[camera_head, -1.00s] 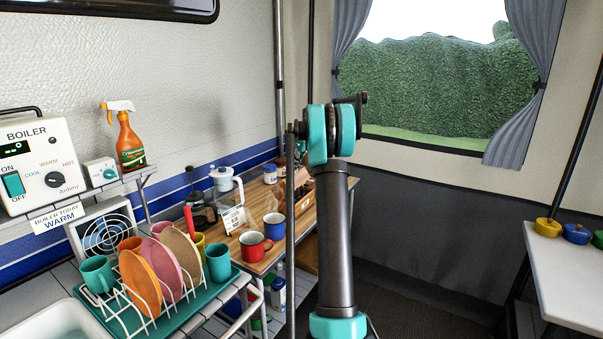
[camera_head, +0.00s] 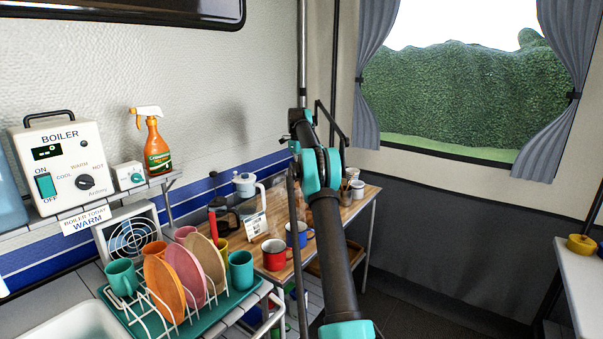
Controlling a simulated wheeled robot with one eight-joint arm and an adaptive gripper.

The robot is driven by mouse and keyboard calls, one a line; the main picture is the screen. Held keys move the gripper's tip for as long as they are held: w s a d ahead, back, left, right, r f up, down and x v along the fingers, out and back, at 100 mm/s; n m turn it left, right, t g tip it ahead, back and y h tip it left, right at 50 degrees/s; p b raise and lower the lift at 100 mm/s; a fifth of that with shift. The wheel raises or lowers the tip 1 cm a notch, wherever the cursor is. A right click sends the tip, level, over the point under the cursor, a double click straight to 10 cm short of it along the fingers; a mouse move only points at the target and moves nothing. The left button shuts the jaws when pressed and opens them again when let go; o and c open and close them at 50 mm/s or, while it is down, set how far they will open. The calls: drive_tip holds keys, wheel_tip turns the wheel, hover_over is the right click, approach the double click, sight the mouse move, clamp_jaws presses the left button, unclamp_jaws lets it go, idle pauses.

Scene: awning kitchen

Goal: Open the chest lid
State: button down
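No chest or chest lid can be made out clearly. A brown wooden shape (camera_head: 352,252) shows low under the wooden table, partly hidden by my arm, and I cannot tell what it is. My arm rises from the bottom centre and covers part of the table. Its far end, where my gripper (camera_head: 297,130) seems to be, is raised above the table near the corner pole. The fingers are too small and overlapped to tell open from shut. I see nothing held there.
The wooden table (camera_head: 262,257) carries a red mug (camera_head: 274,254), a blue mug (camera_head: 297,234), a kettle and jars. A teal dish rack (camera_head: 205,318) with plates and cups stands at left front, below the boiler (camera_head: 64,165). A white table (camera_head: 585,285) is at right. Dark floor lies between.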

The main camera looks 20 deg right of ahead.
drive_tip(key=shift+w+a+f, duration=0.2)
drive_tip(key=shift+w+a, duration=0.05)
drive_tip(key=shift+w, duration=0.05)
idle(0.5)
